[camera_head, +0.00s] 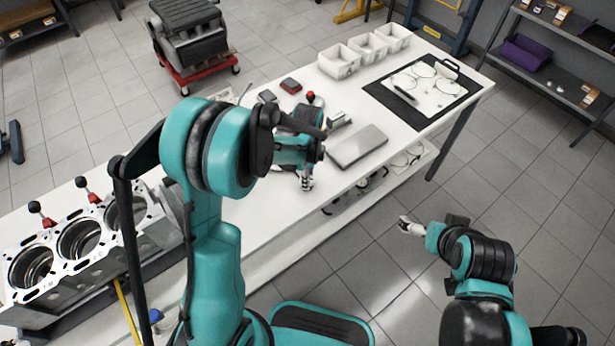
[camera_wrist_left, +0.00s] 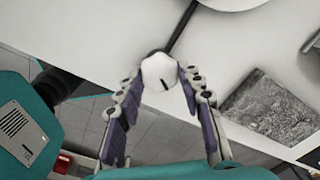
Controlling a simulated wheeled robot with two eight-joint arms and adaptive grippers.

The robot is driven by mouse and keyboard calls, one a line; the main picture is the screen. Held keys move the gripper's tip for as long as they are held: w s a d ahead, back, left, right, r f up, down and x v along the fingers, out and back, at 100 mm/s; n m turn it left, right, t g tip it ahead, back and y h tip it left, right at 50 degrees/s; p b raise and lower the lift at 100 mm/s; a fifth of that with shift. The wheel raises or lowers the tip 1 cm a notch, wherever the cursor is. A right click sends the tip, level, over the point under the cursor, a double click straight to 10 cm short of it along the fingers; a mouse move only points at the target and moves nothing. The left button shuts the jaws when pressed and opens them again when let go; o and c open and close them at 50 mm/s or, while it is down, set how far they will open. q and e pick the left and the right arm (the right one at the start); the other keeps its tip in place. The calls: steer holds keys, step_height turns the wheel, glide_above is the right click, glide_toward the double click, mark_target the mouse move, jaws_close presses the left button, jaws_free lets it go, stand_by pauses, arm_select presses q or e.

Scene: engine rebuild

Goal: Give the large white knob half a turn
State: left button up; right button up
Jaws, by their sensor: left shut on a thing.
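The large white knob (camera_wrist_left: 158,71) shows in the left wrist view, with a short dark mark on its face and a dark rod running up behind it. My left gripper (camera_wrist_left: 161,78) has its two fingers on either side of the knob, with the tips closed against it. In the head view, my left gripper (camera_head: 306,182) is small and partly hidden by its own arm near the front edge of the white bench (camera_head: 258,215). I cannot make out the knob there. My right gripper (camera_head: 410,226) is away from the bench over the floor, too small to read its fingers.
A flat grey plate (camera_head: 357,146) lies right of my left gripper. A black-edged board (camera_head: 398,103) and white bins (camera_head: 339,61) stand farther along the bench. An engine block (camera_head: 72,262) is at the left. Floor is free around my right arm.

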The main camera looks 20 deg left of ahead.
arm_select(q)
steer(key=n, duration=0.6)
steer(key=shift+w+b, duration=0.1)
steer(key=shift+b, duration=0.25)
steer(key=n, duration=0.6)
steer(key=shift+n, duration=0.4)
steer(key=n, duration=0.6)
steer(key=shift+a+b, duration=0.15)
steer(key=shift+b, duration=0.2)
steer(key=n, duration=0.5)
steer(key=shift+n, duration=0.5)
steer(key=o, duration=1.2)
steer(key=shift+c, duration=0.2)
